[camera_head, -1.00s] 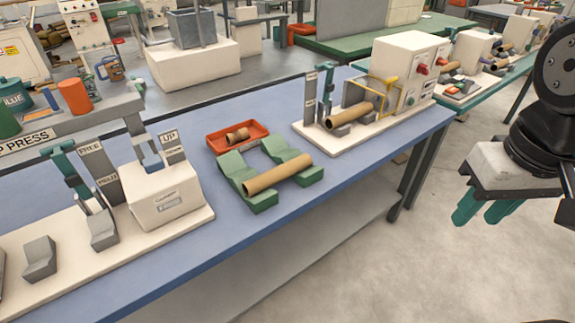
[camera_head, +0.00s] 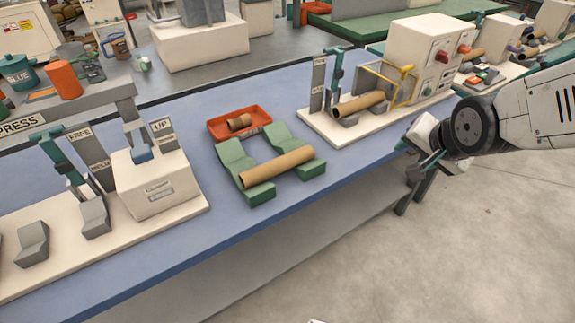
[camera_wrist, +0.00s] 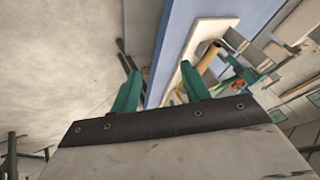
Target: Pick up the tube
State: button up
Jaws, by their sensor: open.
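A brown cardboard tube (camera_head: 277,166) lies across two green V-shaped cradles (camera_head: 252,190) on the blue bench, in the head view. Another brown tube (camera_head: 359,104) sits in the winder fixture to its right; a brown tube there also shows in the wrist view (camera_wrist: 210,57). My gripper (camera_head: 414,166) is at the right, beside the bench's front edge and apart from both tubes. In the wrist view its two green fingers (camera_wrist: 157,92) stand wide apart with nothing between them. The fingers are partly hidden in the head view.
The winder's white base (camera_head: 335,134) and yellow guard (camera_head: 405,90) are to the right. A white block with upright posts (camera_head: 158,184) stands left. Bare blue bench lies in front of the cradles.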

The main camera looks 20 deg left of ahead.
jog(key=w+a+f+m+t+y, duration=0.1)
jog(key=a+f+y, duration=0.1)
jog(key=a+f, duration=0.35)
jog(key=w+a+f+m+y, duration=0.1)
jog(key=w+a+f+y, duration=0.1)
jog(key=a, duration=0.6)
jog(key=m+y, duration=0.2)
jog(key=y, duration=0.2)
send_near(283, 168)
jog(key=shift+w+a+f+t, duration=0.2)
jog(key=shift+w+a+f, duration=0.1)
jog(key=shift+a, duration=0.15)
jog(key=shift+w+a+f+t, duration=0.2)
jog(key=shift+w+a+f, duration=0.1)
jog(key=shift+a, duration=0.15)
jog(key=x, duration=0.7)
jog(key=shift+a+f, duration=0.1)
jog(key=shift+f, duration=0.05)
jog(key=shift+w+a+f, duration=0.1)
jog(key=shift+w+a, duration=0.05)
jog(key=shift+a, duration=0.1)
jog(key=c, duration=0.6)
